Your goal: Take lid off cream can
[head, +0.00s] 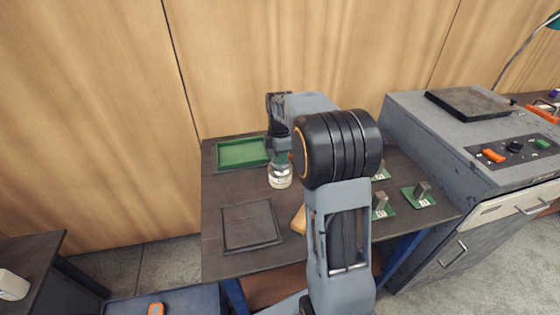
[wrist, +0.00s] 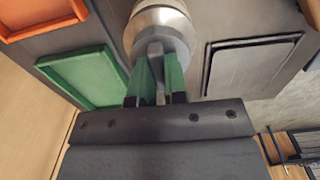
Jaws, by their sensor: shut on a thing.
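The cream can (head: 280,180) stands upright on the dark table, a small pale can with a label. My gripper (head: 281,157) is directly above it, pointing down. In the wrist view, the green fingertips of my gripper (wrist: 157,72) are closed on the grey upright grip of the round metallic lid (wrist: 166,42). The pale rim of the can shows around the lid (wrist: 150,6) at the top of that view. I cannot tell whether the lid still touches the can. My arm hides part of the table to the right.
A green tray (head: 242,153) lies behind and left of the can. A dark square mat (head: 250,226) lies in front, bare. Green-based blocks (head: 419,195) stand on the right, beside a grey machine (head: 475,140). The wrist view shows an orange tray (wrist: 40,18).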

